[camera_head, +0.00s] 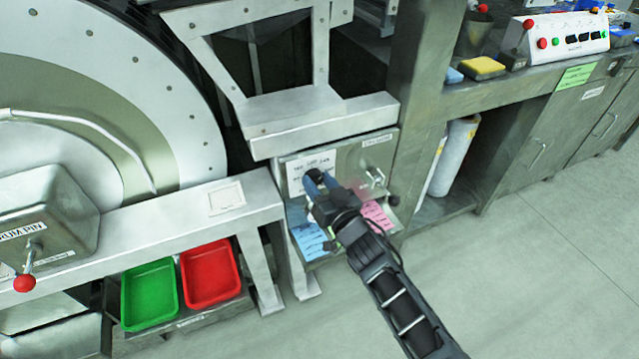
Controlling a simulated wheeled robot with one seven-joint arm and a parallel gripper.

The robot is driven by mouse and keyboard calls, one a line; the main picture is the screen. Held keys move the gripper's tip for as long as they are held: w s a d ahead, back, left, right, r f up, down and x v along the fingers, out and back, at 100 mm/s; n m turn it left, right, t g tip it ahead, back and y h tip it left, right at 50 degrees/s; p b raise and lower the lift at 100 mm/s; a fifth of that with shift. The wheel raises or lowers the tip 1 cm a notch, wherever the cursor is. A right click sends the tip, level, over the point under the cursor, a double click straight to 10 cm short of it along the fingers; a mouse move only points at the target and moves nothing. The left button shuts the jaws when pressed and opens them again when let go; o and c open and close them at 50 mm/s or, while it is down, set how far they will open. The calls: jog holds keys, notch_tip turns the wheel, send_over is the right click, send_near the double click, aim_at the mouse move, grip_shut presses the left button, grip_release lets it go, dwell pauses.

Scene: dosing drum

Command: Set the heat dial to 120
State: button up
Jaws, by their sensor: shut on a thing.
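My gripper (316,178), with blue fingers, is at the front of a metal panel (345,158) under the frame beside the big drum. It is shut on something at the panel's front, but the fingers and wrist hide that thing. I cannot make out the heat dial or a number scale. A white printed label (308,170) is on the panel just behind the fingers; its text is too small to read. A small metal handle (378,172) sits on the panel to the right of my gripper.
A green tray (150,294) and a red tray (211,273) stand at lower left. A red-knobbed drum pin (25,283) is far left. A white control box (562,40) stands on the right counter.

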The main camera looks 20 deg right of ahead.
jog(key=shift+c, duration=0.5)
jog(key=shift+n, duration=0.3)
jog(key=n, duration=0.2)
jog(key=shift+n+p, duration=0.35)
jog(key=shift+n, duration=0.05)
jog(key=n, duration=0.4)
jog(key=shift+a+n+g, duration=0.15)
jog(key=shift+n+g, duration=0.15)
jog(key=shift+n, duration=0.4)
jog(key=o, duration=1.1)
jog(key=shift+c, duration=0.2)
jog(key=shift+s+r, duration=0.1)
jog(key=shift+s, duration=0.05)
